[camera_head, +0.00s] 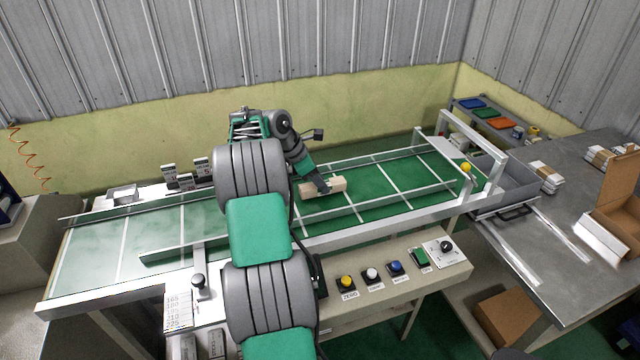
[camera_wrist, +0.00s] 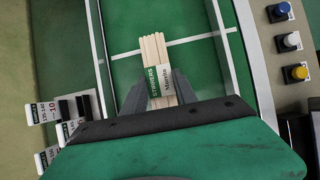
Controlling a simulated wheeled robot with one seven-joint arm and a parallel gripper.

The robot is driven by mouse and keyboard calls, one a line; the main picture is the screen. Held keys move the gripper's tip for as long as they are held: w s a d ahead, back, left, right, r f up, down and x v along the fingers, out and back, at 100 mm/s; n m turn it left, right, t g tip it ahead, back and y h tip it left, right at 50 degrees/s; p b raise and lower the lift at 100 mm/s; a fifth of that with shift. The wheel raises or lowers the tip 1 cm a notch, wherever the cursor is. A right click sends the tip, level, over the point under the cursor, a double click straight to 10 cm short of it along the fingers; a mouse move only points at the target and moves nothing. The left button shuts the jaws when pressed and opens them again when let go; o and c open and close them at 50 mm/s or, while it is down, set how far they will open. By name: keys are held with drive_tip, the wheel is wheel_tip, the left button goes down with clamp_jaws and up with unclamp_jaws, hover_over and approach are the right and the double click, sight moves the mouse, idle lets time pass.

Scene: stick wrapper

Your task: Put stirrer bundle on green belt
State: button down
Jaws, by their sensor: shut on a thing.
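The stirrer bundle (camera_head: 331,186) is a stack of pale wooden sticks in a white and green wrapper. My gripper (camera_head: 322,186) is shut on it over the green belt (camera_head: 372,178). In the wrist view the bundle (camera_wrist: 155,52) lies between the two dark fingers of my gripper (camera_wrist: 160,92), its bare stick ends pointing away from the palm. The green belt (camera_wrist: 196,75) with white cross lines shows beneath and around it. I cannot tell whether the bundle touches the belt. My arm hides part of the belt in the head view.
Metal rails run along both belt sides. A control panel with buttons (camera_head: 371,272) stands in front. A grey bin (camera_head: 505,190) sits at the belt's right end. A steel table (camera_head: 560,225) at right holds more bundles (camera_head: 546,176) and a cardboard box (camera_head: 622,195). The belt right of my gripper is clear.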

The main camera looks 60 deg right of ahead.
drive_tip(key=shift+f, duration=0.55)
idle(0.4)
drive_tip(key=c, duration=0.9)
unclamp_jaws()
drive_tip(key=shift+r, duration=0.1)
